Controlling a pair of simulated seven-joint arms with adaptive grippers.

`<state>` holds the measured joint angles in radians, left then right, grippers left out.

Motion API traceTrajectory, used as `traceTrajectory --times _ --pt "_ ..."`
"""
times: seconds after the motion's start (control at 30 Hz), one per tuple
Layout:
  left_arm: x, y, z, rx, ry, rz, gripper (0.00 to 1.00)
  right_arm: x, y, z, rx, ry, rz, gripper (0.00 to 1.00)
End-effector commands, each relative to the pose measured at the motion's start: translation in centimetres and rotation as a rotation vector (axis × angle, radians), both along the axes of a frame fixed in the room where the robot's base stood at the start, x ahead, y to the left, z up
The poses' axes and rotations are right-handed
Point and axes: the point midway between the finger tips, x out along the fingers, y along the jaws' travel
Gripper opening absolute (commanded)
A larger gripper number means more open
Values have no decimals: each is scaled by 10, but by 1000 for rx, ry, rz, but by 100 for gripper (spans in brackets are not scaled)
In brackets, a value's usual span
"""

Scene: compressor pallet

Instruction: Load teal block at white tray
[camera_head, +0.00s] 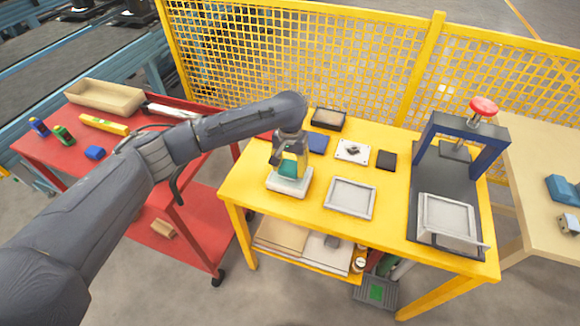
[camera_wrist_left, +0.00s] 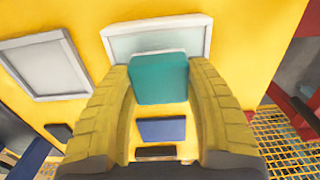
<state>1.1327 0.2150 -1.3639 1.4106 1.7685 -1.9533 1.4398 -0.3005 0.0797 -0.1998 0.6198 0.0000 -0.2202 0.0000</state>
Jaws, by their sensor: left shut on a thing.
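The teal block (camera_head: 288,169) is between the fingers of my left gripper (camera_head: 289,158), which is shut on it. In the left wrist view, the teal block (camera_wrist_left: 160,78) shows between the two yellow fingers of the left gripper (camera_wrist_left: 160,85). The white tray (camera_head: 289,187) is on the yellow table, directly below the gripper. The block covers part of the white tray (camera_wrist_left: 112,44) in the wrist view. I cannot tell whether the block touches the tray floor. My right gripper is in neither view.
A second pale tray (camera_head: 350,197) lies to the right, and another (camera_head: 447,216) leans at the press (camera_head: 462,140). A blue pad (camera_head: 317,143), a white plate (camera_head: 352,151) and a black block (camera_head: 387,160) lie behind. A yellow mesh fence (camera_head: 330,75) stands at the back.

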Motion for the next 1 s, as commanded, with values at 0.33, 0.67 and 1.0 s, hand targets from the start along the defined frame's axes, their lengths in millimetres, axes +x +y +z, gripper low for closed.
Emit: traceTrajectory --times 0.33,0.67,1.0 --pt "0 0 -4 0 0 0 26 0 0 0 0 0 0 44" --pt "0 0 -7 -1 1 1 26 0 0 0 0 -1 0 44" --pt "0 0 -9 -1 1 1 26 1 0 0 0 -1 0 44"
